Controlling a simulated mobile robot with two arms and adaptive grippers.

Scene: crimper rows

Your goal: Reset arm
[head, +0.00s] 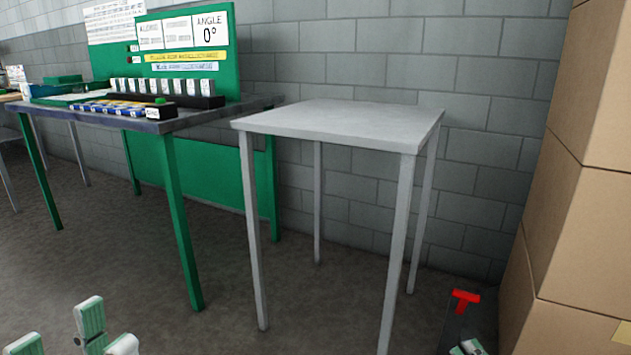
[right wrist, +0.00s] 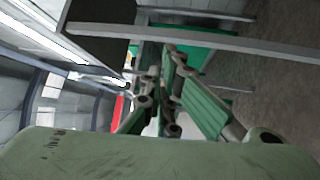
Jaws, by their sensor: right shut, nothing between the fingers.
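My left gripper (head: 56,332) shows at the bottom left of the head view, with green-padded pieces standing apart and nothing seen between them. It appears open, above the floor and well in front of the tables. My right gripper (right wrist: 166,75) fills the middle of the right wrist view. Its two green fingers come together at the tips, shut and empty. In the head view only a small part of the right gripper (head: 468,347) shows at the bottom edge, right of the grey table (head: 340,122). The rest of both arms is out of view.
The grey table is bare. Left of it stands a green-legged table (head: 183,118) with a green board (head: 190,50), a row of blocks and blue parts. Stacked cardboard boxes (head: 575,210) stand at the right. A red T-shaped thing (head: 466,299) is low beside them. Open floor lies in front.

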